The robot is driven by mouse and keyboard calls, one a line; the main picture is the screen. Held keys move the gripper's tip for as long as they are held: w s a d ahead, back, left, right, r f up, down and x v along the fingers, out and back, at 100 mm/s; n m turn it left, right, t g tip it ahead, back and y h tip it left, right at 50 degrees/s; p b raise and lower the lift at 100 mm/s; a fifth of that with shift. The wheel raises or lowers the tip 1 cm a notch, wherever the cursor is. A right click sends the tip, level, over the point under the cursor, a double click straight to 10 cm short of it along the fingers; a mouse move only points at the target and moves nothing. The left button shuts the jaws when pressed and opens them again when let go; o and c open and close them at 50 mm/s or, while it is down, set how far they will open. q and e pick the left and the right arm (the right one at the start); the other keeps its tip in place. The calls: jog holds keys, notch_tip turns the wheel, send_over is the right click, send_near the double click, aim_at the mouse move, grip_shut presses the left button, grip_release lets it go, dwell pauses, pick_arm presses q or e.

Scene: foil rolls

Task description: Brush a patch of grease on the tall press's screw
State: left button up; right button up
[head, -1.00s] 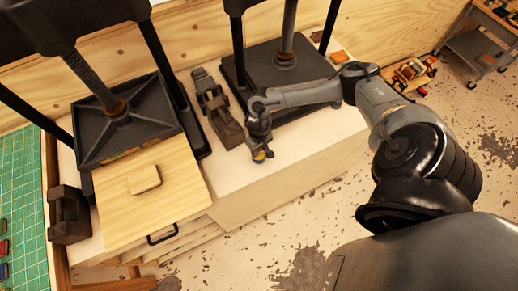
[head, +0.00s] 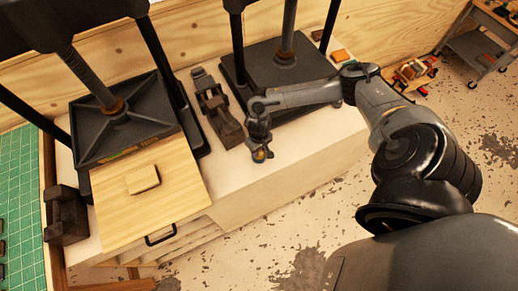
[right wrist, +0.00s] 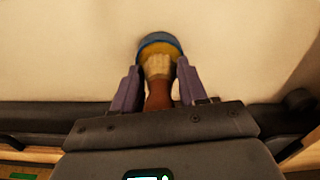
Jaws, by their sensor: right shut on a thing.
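Two black presses stand on the pale bench. The left press's screw (head: 90,76) rises above a dark platen. The right press's screw (head: 289,30) stands over its dark bed, and its top is out of frame. I cannot tell which is the tall one. My right gripper (head: 259,148) is low over the bench front, between the presses. In the right wrist view, my right gripper (right wrist: 158,88) is shut on a brush (right wrist: 158,94) with a reddish-brown handle. Its pale bristles are at a blue tin (right wrist: 146,40) of yellow grease; contact is unclear. My left gripper is out of view.
A dark metal tool (head: 218,110) lies between the presses. A wooden board (head: 150,205) with a small block juts out before the left press. A dark weight (head: 67,215) and green mat (head: 20,200) are at left. An orange block (head: 342,56) sits at the right press's back.

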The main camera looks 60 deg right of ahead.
jog(key=shift+f, duration=0.5)
dwell(0.4)
dwell(0.4)
dwell(0.7)
dwell(0.8)
jog(key=shift+d+f+p, duration=0.1)
jog(key=shift+p, duration=0.2)
dwell(0.3)
notch_tip(320, 180, up, 4)
jog(key=p, duration=0.4)
jog(key=shift+f, duration=0.25)
notch_tip(320, 180, up, 4)
jog(key=p, duration=0.5)
jog(key=shift+f, duration=0.15)
